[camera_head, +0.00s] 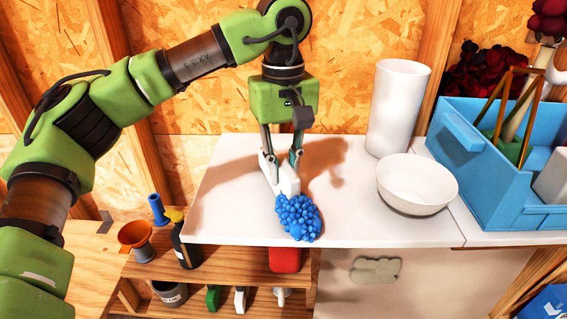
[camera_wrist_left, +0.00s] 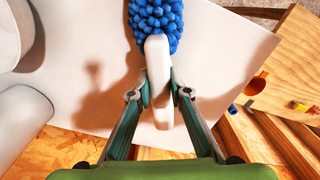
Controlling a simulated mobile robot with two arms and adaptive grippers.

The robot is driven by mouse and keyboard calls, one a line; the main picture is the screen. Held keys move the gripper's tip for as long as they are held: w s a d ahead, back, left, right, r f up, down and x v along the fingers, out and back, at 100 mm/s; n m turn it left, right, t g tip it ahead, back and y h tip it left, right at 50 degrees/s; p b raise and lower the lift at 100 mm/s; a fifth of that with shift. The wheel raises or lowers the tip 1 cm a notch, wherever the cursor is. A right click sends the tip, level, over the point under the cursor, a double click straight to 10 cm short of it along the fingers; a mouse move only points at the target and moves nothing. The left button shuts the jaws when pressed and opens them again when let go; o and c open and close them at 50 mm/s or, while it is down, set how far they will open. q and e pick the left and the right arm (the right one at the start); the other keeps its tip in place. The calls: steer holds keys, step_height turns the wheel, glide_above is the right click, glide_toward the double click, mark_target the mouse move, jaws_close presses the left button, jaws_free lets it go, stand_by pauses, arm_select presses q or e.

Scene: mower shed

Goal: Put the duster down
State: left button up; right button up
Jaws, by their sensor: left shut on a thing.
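The duster has a white handle and a blue knobbly head (camera_head: 298,217). It is over the white tabletop (camera_head: 222,205), its head near the front edge. My left gripper (camera_head: 281,164) points down and is shut on the white handle. In the left wrist view, the fingers of the left gripper (camera_wrist_left: 158,92) pinch the handle (camera_wrist_left: 157,60) from both sides, and the blue head (camera_wrist_left: 156,18) points to the top of the picture. I cannot tell whether the duster touches the tabletop. My right gripper is not in view.
A tall white vase (camera_head: 397,108) and a white bowl (camera_head: 416,185) stand right of the duster. A blue caddy (camera_head: 487,190) is farther right. Lower shelves (camera_head: 225,262) hold an orange funnel (camera_head: 136,236), a dark bottle (camera_head: 185,245) and other items. The tabletop left of the gripper is clear.

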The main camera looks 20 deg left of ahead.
mark_target(283, 163)
arm_select(q)
steer(key=shift+s+f, duration=0.1)
steer(key=shift+f, duration=0.05)
steer(key=o, duration=1)
steer(key=shift+c, duration=0.2)
step_height(283, 163, up, 12)
steer(key=shift+r, duration=0.2)
